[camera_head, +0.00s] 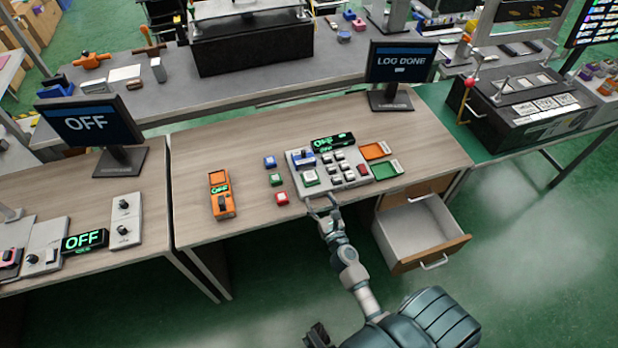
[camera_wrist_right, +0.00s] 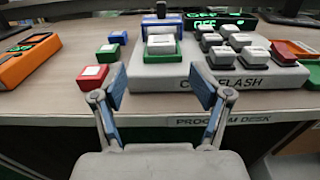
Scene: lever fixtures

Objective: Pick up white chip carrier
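My right gripper (camera_head: 321,208) is at the front edge of the desk, just in front of the grey CHIP FLASH unit (camera_head: 300,188). In the right wrist view its two blue-padded fingers (camera_wrist_right: 160,88) are spread apart with nothing between them. I cannot tell which is the white chip carrier meant. My left gripper is not seen clearly in any view.
Blue (camera_head: 270,161), green (camera_head: 275,179) and red (camera_head: 282,198) blocks stand left of the unit. An orange device (camera_head: 221,195) is farther left. Orange (camera_head: 376,151) and green (camera_head: 385,171) trays lie right. An open drawer (camera_head: 415,232) juts out below the desk, right of my arm.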

